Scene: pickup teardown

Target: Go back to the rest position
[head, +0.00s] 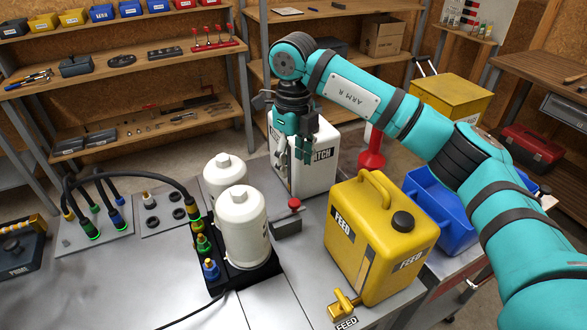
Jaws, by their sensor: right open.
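My right gripper (294,160) hangs from the teal arm marked "ARM R" with its fingers pointing down. It is open, with nothing seen between its fingers. In the picture it overlaps the white container (318,178), whose label reads "ATCH" where it shows. I cannot tell whether the gripper touches this container. My left gripper is not in view.
A yellow FEED can (382,238) and a blue bin (440,205) stand close under my right arm. Two white bottles, a front one (243,225) and a rear one (224,172), stand left of the gripper. A hose (130,177) arches at left.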

